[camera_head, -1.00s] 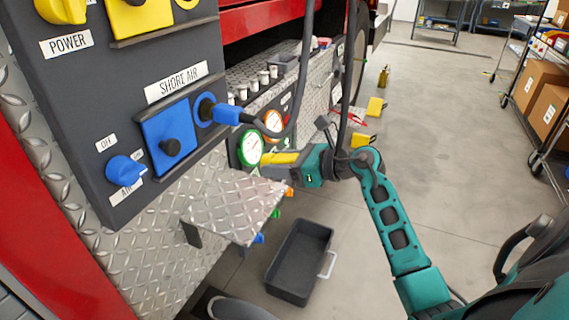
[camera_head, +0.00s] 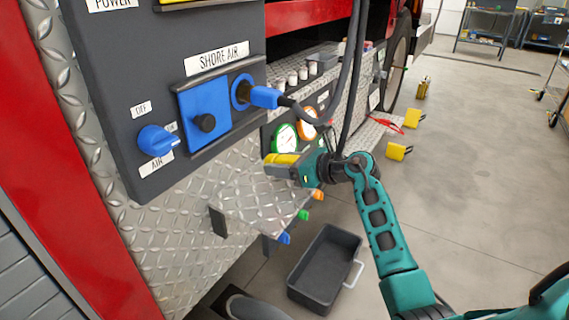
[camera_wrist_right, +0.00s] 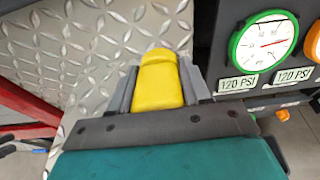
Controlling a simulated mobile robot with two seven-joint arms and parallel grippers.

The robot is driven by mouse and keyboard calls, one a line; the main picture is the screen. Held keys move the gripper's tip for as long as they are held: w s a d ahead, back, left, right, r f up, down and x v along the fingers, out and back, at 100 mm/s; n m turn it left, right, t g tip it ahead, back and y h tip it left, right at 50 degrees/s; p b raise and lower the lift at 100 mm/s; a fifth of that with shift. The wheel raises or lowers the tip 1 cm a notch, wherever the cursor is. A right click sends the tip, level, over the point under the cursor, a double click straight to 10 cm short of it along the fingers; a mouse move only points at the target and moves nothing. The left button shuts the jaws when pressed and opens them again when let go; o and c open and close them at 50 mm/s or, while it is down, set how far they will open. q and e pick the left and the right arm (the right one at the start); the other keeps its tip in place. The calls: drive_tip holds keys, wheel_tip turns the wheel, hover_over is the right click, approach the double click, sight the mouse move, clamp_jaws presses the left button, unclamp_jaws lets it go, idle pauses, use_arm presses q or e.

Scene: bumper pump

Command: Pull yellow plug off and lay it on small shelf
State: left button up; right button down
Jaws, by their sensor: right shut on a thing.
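My right gripper (camera_head: 277,165) is shut on the yellow plug (camera_head: 283,159). The plug lies between the two grey fingers, also seen in the right wrist view (camera_wrist_right: 160,82). The small shelf (camera_head: 255,208) is a diamond-plate ledge below the panel. In the head view, the gripper and plug are over the shelf's far right part. The height gap between plug and shelf is hard to tell. My left gripper is not in view.
A blue plug (camera_head: 264,97) with a black cable sits in the SHORE AIR socket. Dark cables hang just behind my right wrist. Round gauges (camera_head: 285,137) are on the wall behind the gripper. A dark bin (camera_head: 325,268) stands on the floor below.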

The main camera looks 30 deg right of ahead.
drive_tip(key=shift+f, duration=0.25)
drive_tip(key=shift+c, duration=2.2)
unclamp_jaws()
drive_tip(key=shift+s, duration=0.1)
drive_tip(key=p+v, duration=0.1)
drive_tip(key=v, duration=1.1)
drive_tip(key=shift+s+d, duration=0.2)
drive_tip(key=shift+s, duration=0.15)
drive_tip(key=shift+a+r, duration=0.1)
